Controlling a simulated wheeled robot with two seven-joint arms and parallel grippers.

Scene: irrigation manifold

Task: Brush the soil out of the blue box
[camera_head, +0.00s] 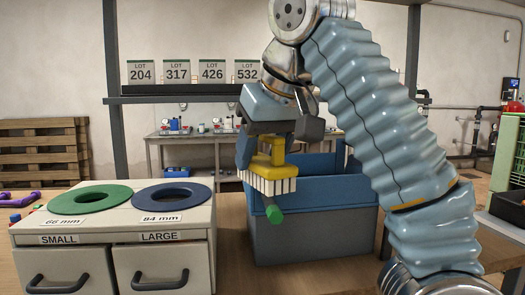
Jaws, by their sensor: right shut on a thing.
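The blue box (325,197) stands at the centre of the table, with a blue upper part and a grey lower part. Its floor and any soil inside are hidden by the front wall and by my right arm. My right gripper (263,150) is shut on a yellow brush (270,162) with white bristles pointing down. The brush is at the box's front left in the picture; I cannot tell whether the bristles touch it. My left gripper is out of view.
A beige cabinet (225,203) to the left has a green ring marked 66 mm (90,198), a blue ring marked 84 mm (172,195) and two drawers. Purple and red parts (20,199) lie at the far left. A black tray (508,205) is at the right.

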